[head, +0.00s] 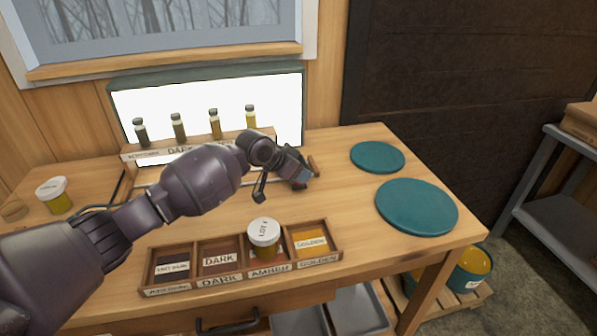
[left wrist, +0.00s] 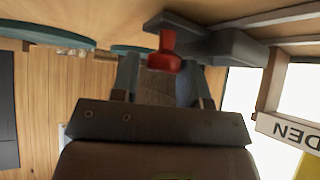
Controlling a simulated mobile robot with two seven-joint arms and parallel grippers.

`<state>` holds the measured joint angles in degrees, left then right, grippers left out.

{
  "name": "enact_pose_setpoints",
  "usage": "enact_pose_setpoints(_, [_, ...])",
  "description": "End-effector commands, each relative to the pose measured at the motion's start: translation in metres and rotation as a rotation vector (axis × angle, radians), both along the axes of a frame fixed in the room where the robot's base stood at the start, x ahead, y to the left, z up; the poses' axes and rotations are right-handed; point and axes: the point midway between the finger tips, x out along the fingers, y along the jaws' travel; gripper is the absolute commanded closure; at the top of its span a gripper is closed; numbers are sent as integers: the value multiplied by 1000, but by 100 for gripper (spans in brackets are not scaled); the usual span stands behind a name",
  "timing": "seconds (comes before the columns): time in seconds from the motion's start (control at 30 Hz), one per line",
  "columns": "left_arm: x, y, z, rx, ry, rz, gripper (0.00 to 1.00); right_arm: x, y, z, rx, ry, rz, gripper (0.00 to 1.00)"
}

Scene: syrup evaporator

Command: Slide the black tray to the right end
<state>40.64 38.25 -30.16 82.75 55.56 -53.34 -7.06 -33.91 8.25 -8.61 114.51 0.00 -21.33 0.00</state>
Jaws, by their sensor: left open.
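My left gripper (head: 298,178) is open in front of the right end of the lit panel, low over the table. In the left wrist view its two fingers (left wrist: 160,78) point at a dark grey-black piece (left wrist: 238,45), which appears to be the black tray, with a red knob (left wrist: 166,52) on it. The knob shows between the fingertips; I cannot tell whether they touch it. In the head view my gripper and forearm hide the tray. A rail end (head: 313,165) shows just right of the gripper. My right gripper is not in view.
A labelled rack (head: 130,153) holds several vials before the lit panel. A compartment box (head: 340,252) stands at the front, with a white-lidded jar (head: 264,236) in its amber compartment. Two teal discs (head: 418,206) (head: 377,157) lie at right. Another jar (head: 53,194) stands at left.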

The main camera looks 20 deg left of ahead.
Motion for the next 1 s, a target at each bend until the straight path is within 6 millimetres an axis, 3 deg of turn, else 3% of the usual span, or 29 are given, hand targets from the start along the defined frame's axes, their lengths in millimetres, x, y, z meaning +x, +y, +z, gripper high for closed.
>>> enact_pose_setpoints(0.5, [-47,34,61,2,-2,-1,59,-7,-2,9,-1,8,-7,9])
enact_pose_setpoints(0.7, [-57,40,73,-1,-2,-2,59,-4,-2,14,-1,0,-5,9])
enact_pose_setpoints(1.0, [-59,41,74,-1,-1,-1,59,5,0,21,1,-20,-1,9])
